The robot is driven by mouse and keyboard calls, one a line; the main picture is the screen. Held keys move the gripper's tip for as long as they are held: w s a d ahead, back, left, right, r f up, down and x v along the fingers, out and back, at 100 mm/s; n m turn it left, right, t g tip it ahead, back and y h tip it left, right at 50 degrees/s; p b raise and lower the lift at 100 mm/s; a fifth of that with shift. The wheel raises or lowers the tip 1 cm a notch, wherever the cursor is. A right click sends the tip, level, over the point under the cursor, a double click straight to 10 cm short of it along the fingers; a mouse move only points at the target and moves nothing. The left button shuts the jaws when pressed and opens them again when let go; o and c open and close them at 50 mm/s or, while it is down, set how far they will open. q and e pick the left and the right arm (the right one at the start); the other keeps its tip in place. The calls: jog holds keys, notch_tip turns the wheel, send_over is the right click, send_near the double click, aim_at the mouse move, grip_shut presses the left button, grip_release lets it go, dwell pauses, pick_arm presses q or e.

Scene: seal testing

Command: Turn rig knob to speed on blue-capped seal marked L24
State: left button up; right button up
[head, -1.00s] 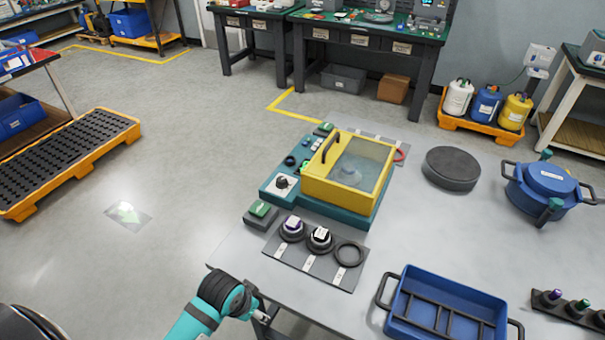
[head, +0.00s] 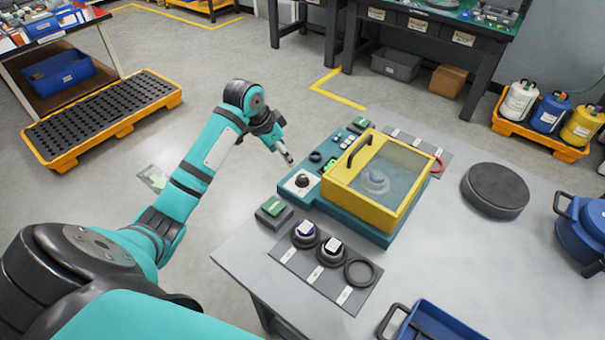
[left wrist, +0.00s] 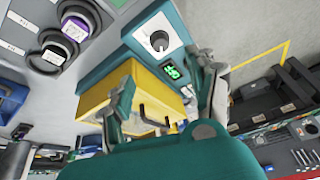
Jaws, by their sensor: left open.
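The test rig (head: 385,232) is a teal base with a yellow-framed clear lid (head: 400,175), which is closed. Its black knob (head: 302,181) sits on a white dial plate at the rig's left corner; it also shows in the left wrist view (left wrist: 159,41). A round pale part shows dimly under the lid. A seal with a purple-blue cap (head: 304,231) stands on the grey mat beside a dark seal with a white label (head: 331,248); their markings are unreadable. My left gripper (head: 286,153) is open and empty, above and behind the knob, apart from it.
A green-topped box (head: 272,208) and a black ring (head: 360,272) lie nearby. A dark round disc (head: 495,188) is right of the rig. Open floor lies left of the table.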

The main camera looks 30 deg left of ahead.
pick_arm(q)
send_near(301, 178)
jog(key=p+x, duration=0.1)
jog(key=x, duration=0.7)
jog(key=shift+w+f, duration=0.2)
jog(key=shift+f, duration=0.25)
jog(key=shift+c, duration=0.2)
jog(key=c, duration=1.1)
pick_arm(e)
jog(key=shift+s+r, duration=0.45)
jog(key=shift+s, duration=0.05)
